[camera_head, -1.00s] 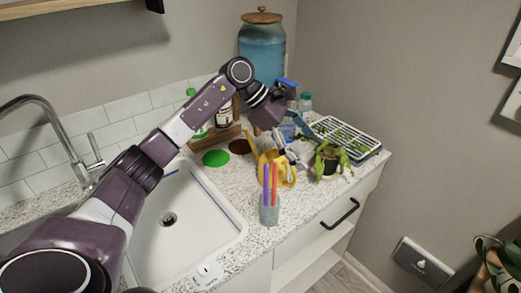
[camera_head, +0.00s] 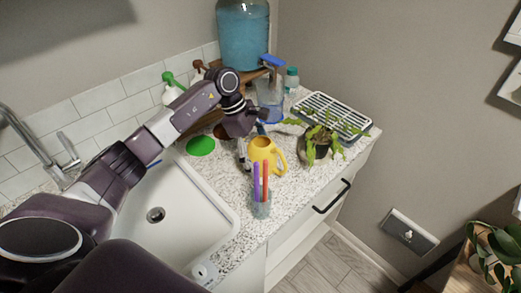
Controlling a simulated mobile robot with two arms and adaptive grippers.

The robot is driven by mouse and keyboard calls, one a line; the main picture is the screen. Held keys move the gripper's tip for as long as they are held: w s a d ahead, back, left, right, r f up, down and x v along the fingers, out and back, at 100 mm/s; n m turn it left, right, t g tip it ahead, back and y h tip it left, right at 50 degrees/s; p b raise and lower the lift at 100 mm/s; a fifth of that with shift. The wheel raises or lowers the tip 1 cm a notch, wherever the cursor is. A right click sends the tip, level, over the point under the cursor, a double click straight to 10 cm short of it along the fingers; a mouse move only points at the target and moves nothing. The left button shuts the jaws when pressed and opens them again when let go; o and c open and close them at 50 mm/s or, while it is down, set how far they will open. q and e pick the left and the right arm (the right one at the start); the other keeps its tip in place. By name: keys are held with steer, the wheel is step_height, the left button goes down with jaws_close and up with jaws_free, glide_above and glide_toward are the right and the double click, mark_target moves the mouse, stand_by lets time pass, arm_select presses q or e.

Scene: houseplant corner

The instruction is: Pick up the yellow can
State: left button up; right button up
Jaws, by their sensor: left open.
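The yellow can (camera_head: 262,150), a small watering can with its handle on the right, stands upright on the speckled counter. My left gripper (camera_head: 252,143) is open at the can's upper left side, coming down from behind. One pale finger is left of the can and a dark fingertip is behind its rim. Nothing is held, and I cannot tell whether a finger touches the can. Its spout is not clearly visible. My right gripper is out of view.
A glass with colored pens (camera_head: 261,207) stands just in front of the can. A potted plant (camera_head: 318,145) is close on the right, before a drying rack (camera_head: 335,110). A blue spray bottle (camera_head: 270,90) stands behind. The sink (camera_head: 185,215) is left; a green disc (camera_head: 201,146) lies nearby.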

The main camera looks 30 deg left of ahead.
arm_select(q)
steer(key=shift+d+f, duration=0.1)
steer(key=shift+f, duration=0.15)
steer(key=c, duration=1.3)
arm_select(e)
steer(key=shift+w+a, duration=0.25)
arm_select(q)
steer(key=shift+r, duration=0.15)
steer(key=shift+w+r, duration=0.1)
steer(key=shift+r, duration=0.4)
step_height(320, 180, up, 19)
steer(key=b, duration=0.3)
steer(key=shift+b, duration=0.4)
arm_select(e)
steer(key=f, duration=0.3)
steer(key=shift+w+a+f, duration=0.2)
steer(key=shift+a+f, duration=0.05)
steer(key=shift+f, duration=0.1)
